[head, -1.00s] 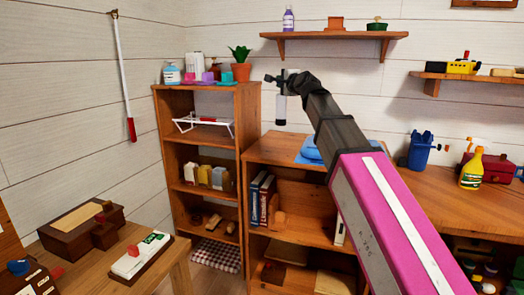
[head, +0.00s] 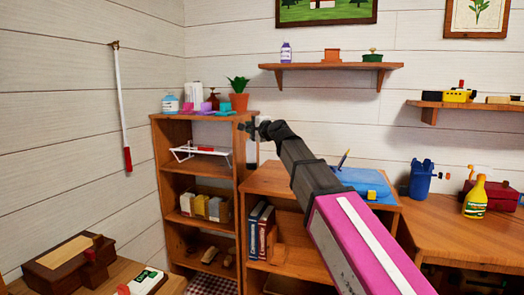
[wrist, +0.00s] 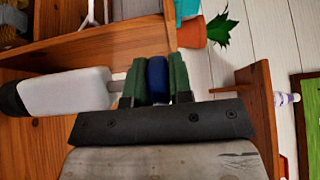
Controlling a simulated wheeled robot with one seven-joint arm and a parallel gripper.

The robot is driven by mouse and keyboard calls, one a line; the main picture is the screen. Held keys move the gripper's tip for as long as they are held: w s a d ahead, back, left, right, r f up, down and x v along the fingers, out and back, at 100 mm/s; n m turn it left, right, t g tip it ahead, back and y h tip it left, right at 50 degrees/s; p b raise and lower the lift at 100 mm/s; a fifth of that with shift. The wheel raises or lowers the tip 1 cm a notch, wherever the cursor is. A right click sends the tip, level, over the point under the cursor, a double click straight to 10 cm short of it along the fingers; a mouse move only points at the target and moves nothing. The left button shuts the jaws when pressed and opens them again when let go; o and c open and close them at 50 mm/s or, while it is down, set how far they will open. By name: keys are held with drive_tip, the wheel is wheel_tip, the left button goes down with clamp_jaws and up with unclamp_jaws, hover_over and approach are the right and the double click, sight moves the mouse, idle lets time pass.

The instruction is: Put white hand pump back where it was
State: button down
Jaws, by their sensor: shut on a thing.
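The white hand pump (wrist: 65,92) has a white barrel, a black end, a grey rod and a dark blue handle. My gripper (wrist: 155,75) is shut on the blue handle, with a green finger on each side. In the head view, my gripper (head: 250,129) is beside the upper right edge of the tall bookcase (head: 197,118). The pump (head: 252,153) hangs below it, barrel down, in front of the bookcase's right edge. It is small there, and I cannot tell its exact distance from the wood.
The tall bookcase top holds a potted plant (head: 238,97) and bottles. The lower cabinet (head: 258,180) carries a blue object (head: 362,182). A wall shelf (head: 330,67) is above, and a desk (head: 450,230) stands at right. A long white-and-red pole (head: 123,105) is at the left wall.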

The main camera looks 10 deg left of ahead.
drive_tip(key=w+d+f, duration=0.3)
drive_tip(key=w+f, duration=0.3)
drive_tip(key=f, duration=0.2)
drive_tip(key=shift+d+f, duration=0.1)
drive_tip(key=shift+f, duration=0.1)
drive_tip(key=c, duration=1)
unclamp_jaws()
drive_tip(key=shift+r, duration=0.2)
drive_tip(key=v, duration=1.2)
